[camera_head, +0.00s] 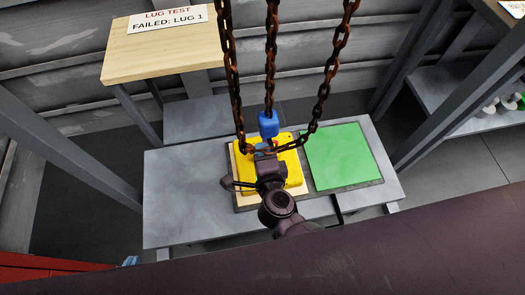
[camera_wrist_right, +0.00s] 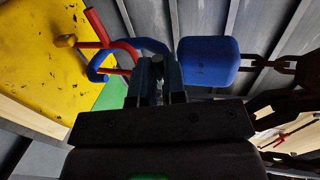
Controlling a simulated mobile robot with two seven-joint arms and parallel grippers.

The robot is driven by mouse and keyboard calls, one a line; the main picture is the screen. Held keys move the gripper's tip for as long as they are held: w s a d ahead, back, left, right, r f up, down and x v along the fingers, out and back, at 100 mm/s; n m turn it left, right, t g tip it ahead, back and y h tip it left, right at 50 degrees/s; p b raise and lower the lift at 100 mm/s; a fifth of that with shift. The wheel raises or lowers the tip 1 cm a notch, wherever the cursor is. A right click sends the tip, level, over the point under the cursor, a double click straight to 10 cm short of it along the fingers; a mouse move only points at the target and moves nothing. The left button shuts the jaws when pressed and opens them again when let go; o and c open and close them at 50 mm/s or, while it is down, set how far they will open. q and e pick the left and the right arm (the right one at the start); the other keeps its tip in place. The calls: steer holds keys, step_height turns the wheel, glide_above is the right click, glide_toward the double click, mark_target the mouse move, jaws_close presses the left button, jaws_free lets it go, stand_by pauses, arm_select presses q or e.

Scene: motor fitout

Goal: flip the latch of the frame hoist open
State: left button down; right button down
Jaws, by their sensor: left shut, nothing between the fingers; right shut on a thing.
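The hoist's blue block (camera_head: 268,124) hangs on a rusty chain above a yellow casing (camera_head: 292,176). In the right wrist view the blue block (camera_wrist_right: 208,62) is right of the fingers, and a curved blue hook (camera_wrist_right: 138,43) runs from behind the fingers toward the yellow casing (camera_wrist_right: 45,75). Red bars (camera_wrist_right: 122,47), one with a yellow knob, meet at the hook; I cannot tell which is the latch. My right gripper (camera_wrist_right: 160,72) is shut on the hook's blue shank, below the block; the contact is partly hidden. My left gripper is out of view.
The casing sits on a wooden pad on a grey table (camera_head: 180,205). A green panel (camera_head: 343,156) lies to its right. Two more rusty chains (camera_head: 230,70) hang close around the hook. A wooden table (camera_head: 160,58) with a LUG TEST sign stands behind left.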

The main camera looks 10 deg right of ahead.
steer(key=c, duration=1.2)
jaws_free()
steer(key=shift+o, duration=0.2)
steer(key=shift+s, duration=0.15)
steer(key=p+v, duration=0.1)
steer(key=v, duration=0.9)
steer(key=shift+s, duration=0.3)
steer(key=shift+r, duration=0.15)
